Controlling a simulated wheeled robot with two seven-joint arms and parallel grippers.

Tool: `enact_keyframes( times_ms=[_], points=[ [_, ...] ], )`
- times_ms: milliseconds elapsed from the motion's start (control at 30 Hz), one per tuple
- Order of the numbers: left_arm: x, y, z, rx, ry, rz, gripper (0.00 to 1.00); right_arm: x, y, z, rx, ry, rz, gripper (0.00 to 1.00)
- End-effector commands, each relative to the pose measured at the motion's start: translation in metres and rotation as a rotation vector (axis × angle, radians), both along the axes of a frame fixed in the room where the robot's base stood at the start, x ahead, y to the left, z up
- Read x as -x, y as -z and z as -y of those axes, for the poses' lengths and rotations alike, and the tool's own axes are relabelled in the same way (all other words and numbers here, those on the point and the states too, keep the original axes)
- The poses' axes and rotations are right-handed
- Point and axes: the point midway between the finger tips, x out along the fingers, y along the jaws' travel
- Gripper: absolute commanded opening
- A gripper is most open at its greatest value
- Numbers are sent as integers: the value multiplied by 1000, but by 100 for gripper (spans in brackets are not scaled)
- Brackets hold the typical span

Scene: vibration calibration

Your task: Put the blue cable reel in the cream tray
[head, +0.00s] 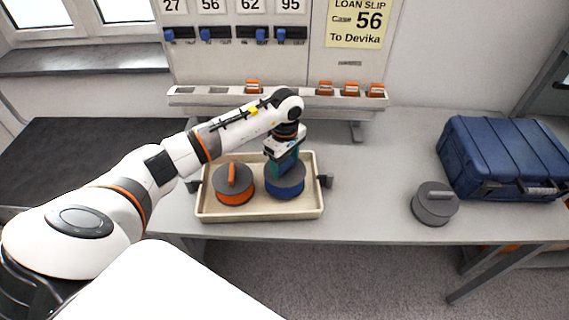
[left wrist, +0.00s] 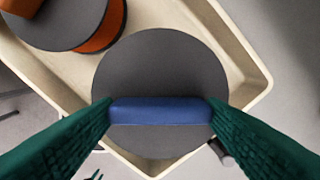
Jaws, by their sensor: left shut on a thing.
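The blue cable reel (head: 284,187) is inside the cream tray (head: 260,214), in its right part, upright with its grey top disc up. My left gripper (head: 283,165) is over it. In the left wrist view, the green fingers of my left gripper (left wrist: 160,112) are shut on the blue handle bar of the blue cable reel (left wrist: 160,70). The cream tray (left wrist: 190,15) shows around it in that view. Whether the reel's base touches the tray floor is hard to tell. My right gripper is not in view.
An orange cable reel (head: 235,185) stands in the tray's left part, close to the blue one. A grey reel (head: 435,204) and a blue case (head: 500,158) are on the table to the right. A rack (head: 278,99) with orange items stands behind the tray.

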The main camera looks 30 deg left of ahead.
Motion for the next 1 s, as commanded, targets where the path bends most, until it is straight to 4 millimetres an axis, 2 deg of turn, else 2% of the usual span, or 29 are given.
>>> enact_keyframes(
  times_ms=[167, 500, 533, 600, 667, 1000],
  points=[
    [0, 20, 1, 1, 0, 2, 6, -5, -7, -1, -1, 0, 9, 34],
    [-1, 25, 0, 0, 1, 3, 6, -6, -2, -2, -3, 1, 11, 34],
    [0, 25, 0, 0, 2, 1, 67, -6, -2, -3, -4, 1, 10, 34],
    [0, 24, 1, 0, 1, 0, 78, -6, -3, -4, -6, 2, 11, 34],
    [0, 24, 1, 0, 2, 0, 87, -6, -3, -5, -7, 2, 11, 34],
    [0, 20, 1, 1, 2, 1, 87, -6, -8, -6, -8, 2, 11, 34]
  ],
)
